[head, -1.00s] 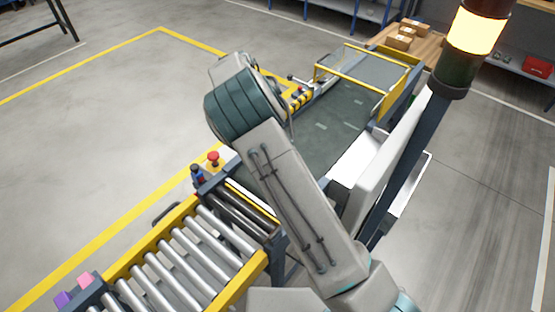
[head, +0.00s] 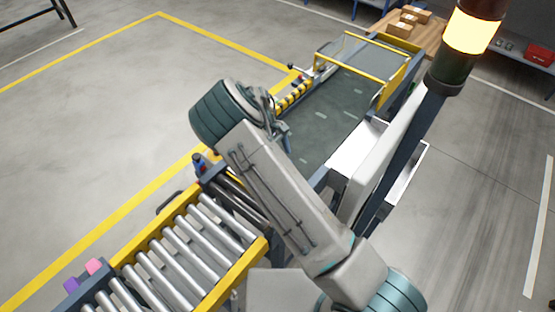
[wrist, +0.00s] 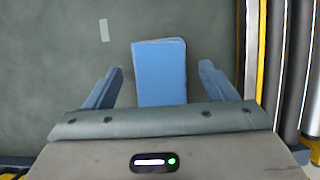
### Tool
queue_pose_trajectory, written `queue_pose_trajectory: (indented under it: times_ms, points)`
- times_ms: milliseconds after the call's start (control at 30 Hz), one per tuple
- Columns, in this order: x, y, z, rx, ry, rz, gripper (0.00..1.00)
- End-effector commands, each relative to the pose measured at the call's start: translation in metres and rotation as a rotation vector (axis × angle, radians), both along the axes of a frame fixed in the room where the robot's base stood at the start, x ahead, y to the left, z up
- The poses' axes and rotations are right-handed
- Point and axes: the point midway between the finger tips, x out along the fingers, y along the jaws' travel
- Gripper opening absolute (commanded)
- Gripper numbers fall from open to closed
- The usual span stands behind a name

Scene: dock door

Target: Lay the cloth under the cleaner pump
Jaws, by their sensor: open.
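A flat blue rectangle, which looks like the folded cloth (wrist: 160,85), lies on the dark green belt (wrist: 50,60) in the wrist view. My gripper (wrist: 160,68) is open, with one blue finger to each side of the cloth. Gaps show between cloth and fingers, and the cloth's near end meets the gripper body's edge in the picture. In the head view my arm hides the cloth, and only part of my gripper (head: 284,132) shows. A small dark-topped blue item (head: 198,163), perhaps the cleaner pump, stands at the roller conveyor's far corner; I cannot be sure.
The roller conveyor (head: 178,250) has yellow side rails and meets the belt conveyor (head: 345,103). Pink (head: 94,267) and purple (head: 72,285) items sit at its near left end. A signal light post (head: 468,35) stands at right. Open floor lies left.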

Motion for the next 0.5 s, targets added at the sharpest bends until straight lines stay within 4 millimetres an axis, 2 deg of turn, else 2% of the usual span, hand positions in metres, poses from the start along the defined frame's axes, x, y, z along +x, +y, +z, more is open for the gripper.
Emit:
queue_pose_trajectory:
  times_ms: [133, 500]
  points:
    - [-0.0022, -0.0025, -0.0071, 0.001, -0.001, 0.000, 0.78]
    - [-0.0020, -0.0023, -0.0084, 0.001, -0.001, 0.000, 0.78]
